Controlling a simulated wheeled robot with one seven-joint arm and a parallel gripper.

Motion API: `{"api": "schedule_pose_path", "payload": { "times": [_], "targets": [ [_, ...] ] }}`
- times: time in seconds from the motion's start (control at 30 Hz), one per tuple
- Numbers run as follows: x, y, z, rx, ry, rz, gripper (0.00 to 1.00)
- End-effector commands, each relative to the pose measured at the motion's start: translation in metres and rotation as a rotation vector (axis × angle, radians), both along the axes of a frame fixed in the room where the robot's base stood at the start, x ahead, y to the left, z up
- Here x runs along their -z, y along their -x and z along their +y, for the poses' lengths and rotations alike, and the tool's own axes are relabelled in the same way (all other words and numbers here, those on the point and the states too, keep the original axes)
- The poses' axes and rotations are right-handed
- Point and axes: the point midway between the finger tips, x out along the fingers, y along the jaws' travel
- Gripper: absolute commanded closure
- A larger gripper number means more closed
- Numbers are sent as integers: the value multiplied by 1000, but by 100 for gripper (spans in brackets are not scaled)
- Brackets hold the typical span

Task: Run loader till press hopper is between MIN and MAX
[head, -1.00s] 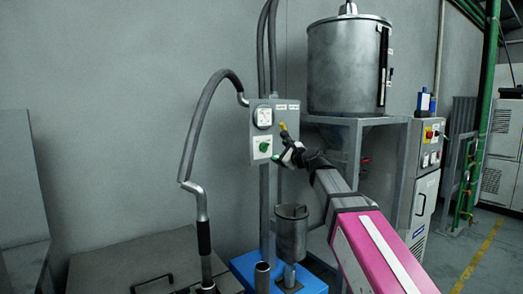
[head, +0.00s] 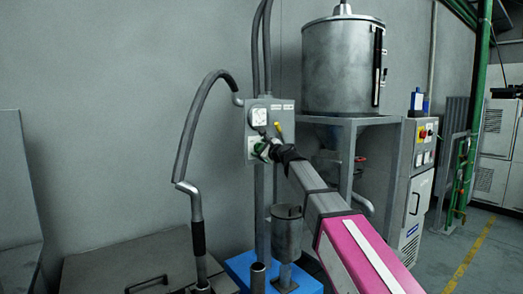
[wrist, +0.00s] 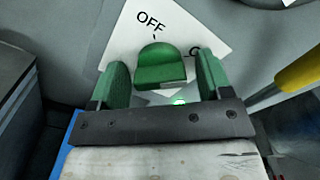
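The green knob (wrist: 160,66) sits on a white plate (wrist: 190,22) of the grey control box (head: 284,106). Its rounded end faces the OFF mark; a second label is mostly covered by a finger. My gripper (wrist: 164,82) is open, its two green fingers on either side of the knob with narrow gaps. In the head view my gripper (head: 262,152) is at the box and hides most of the knob. The large metal hopper (head: 338,68) has a dark, narrow sight strip (head: 378,66) on its right side. Its MIN and MAX marks and level are not readable.
A round dial (head: 258,116) and a yellow lever (head: 278,130) are close to my gripper. A small green light (wrist: 180,102) glows below the knob. A grey hose with a lance (head: 198,235) stands left. A metal cup (head: 286,234) is below my arm.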

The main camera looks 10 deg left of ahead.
Motion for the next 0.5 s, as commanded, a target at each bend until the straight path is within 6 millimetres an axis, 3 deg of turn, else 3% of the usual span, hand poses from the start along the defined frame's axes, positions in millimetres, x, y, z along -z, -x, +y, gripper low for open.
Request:
{"api": "schedule_pose_path", "payload": {
  "times": [0.03,0.13,0.5],
  "targets": [
    [0,0,0,0,0,0,45],
    [0,0,0,0,0,0,75],
    [0,0,0,-1,26,-29,75]
  ]
}}
